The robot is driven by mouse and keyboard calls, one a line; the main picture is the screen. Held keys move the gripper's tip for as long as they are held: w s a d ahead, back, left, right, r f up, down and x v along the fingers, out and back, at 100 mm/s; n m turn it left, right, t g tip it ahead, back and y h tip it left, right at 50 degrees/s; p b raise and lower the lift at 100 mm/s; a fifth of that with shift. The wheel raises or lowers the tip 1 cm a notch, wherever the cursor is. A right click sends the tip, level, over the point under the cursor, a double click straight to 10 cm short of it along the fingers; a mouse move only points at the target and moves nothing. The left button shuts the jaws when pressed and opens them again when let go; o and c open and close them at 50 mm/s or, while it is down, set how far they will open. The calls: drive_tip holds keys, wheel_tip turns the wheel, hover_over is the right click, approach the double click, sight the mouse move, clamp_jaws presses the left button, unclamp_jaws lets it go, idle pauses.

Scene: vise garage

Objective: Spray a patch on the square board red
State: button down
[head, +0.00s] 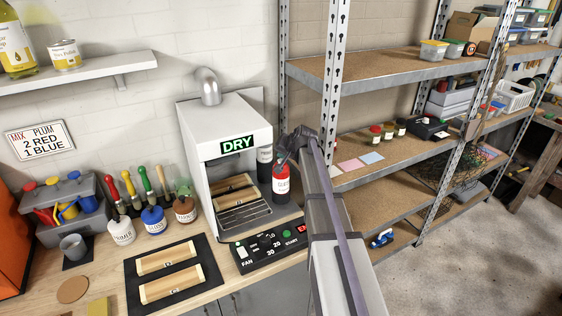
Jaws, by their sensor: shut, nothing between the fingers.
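My gripper (292,146) is shut and empty. It appears at the top of a red cylinder with a white label (282,186), beside the drying cabinet; I cannot tell if they touch. The cylinder may be a spray can; its label is too small to read. Several small cans or jars with coloured tops (376,137) stand on the right middle shelf. A square yellowish piece (97,307) lies at the bottom left edge of the bench, cut off by the picture edge. I cannot tell if it is the square board. No red patch shows on it.
The white DRY cabinet (222,125) holds wooden pieces. A black control box (265,249) stands before it. A black mat (200,270) bears two wooden pieces. Paint pots (152,219), brushes and a grey caddy (75,190) crowd the left. Pink (350,164) and blue cards lie on the shelf.

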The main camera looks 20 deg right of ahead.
drive_tip(key=shift+f+b, duration=0.35)
drive_tip(key=shift+b, duration=0.05)
drive_tip(key=shift+r, duration=0.1)
idle(0.3)
drive_tip(key=shift+r+p, duration=0.75)
drive_tip(key=shift+p, duration=0.15)
wheel_tip(320, 180, up, 6)
drive_tip(key=p, duration=0.6)
idle(1.7)
wheel_tip(320, 180, down, 6)
drive_tip(key=b, duration=0.6)
idle(0.4)
